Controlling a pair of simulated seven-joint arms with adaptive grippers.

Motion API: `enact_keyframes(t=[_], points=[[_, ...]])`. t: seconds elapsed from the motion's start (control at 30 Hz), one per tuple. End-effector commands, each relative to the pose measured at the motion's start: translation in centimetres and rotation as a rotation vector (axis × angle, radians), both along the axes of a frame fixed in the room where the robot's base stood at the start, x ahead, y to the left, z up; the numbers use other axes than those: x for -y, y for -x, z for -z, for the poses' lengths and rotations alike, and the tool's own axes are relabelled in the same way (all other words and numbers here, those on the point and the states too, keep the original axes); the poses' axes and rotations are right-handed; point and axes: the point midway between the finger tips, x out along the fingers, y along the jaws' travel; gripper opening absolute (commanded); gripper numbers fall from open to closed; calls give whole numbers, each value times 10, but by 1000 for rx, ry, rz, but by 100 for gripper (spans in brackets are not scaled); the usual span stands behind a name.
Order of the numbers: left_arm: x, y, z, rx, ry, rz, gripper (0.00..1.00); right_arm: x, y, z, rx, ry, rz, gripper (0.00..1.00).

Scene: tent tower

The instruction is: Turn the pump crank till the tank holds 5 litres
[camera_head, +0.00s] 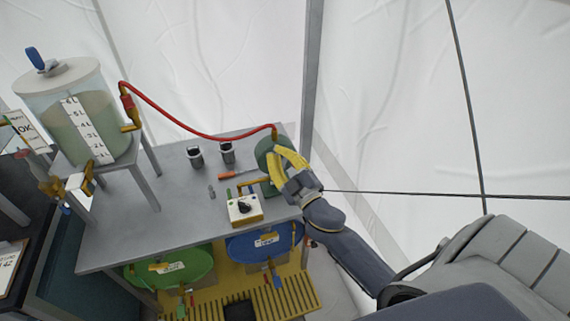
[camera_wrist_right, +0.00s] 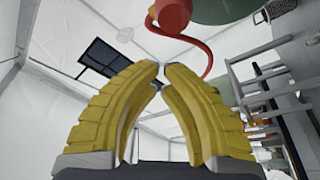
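The tank (camera_head: 112,128) stands on a grey stand at the left. It holds greenish liquid beside a white litre scale (camera_head: 88,130); the level looks near the upper marks, but I cannot read it exactly. The green pump (camera_head: 264,152) sits at the table's back right corner, partly behind my right gripper (camera_head: 276,152). In the right wrist view its two yellow fingertips (camera_wrist_right: 160,68) nearly meet, with nothing visible between them. A red knob-like part (camera_wrist_right: 173,13) is just beyond the tips; I cannot tell whether it is the crank handle. My left gripper is out of view.
A red hose (camera_head: 190,126) arches from tank to pump. On the grey table (camera_head: 165,225) are two dark cups (camera_head: 196,157), a screwdriver (camera_head: 238,175) and a white box with a black knob (camera_head: 244,208). Green (camera_head: 170,268) and blue (camera_head: 264,241) drums stand below in front.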

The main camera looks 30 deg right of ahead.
Motion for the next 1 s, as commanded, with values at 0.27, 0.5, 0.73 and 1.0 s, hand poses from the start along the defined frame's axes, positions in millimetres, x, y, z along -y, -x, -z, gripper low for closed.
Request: enact_keyframes(t=[0.27, 0.5, 0.73, 1.0], points=[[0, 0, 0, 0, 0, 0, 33, 20, 4, 21, -1, 0, 3, 0], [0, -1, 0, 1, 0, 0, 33, 26, 6, 29, 0, -1, 0, 0], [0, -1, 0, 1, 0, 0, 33, 27, 6, 29, 0, 0, 0, 0], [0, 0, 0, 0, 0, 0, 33, 23, 4, 29, 3, -11, -7, 0]])
